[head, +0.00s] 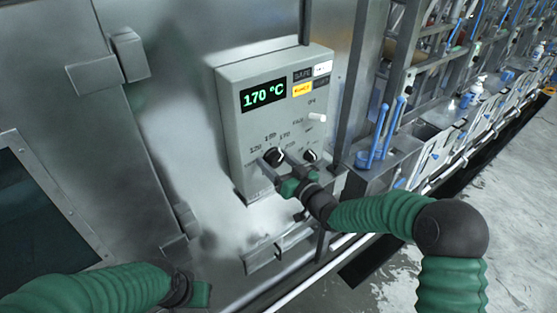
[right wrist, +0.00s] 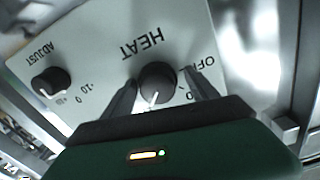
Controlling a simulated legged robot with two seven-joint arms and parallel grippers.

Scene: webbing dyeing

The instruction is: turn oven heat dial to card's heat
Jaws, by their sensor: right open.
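My right gripper (head: 277,171) is open at the dial. In the right wrist view its two fingers stand on either side of the dial; I cannot tell whether they touch it. My left gripper (head: 197,294) is low at the left, partly out of frame, its jaws unclear. I cannot make out a card.
A second black dial (head: 310,155), marked ADJUST in the right wrist view (right wrist: 50,82), is beside the heat dial. A pale switch (head: 317,117) sticks out above. Blue-handled tools (head: 382,130) stand to the right.

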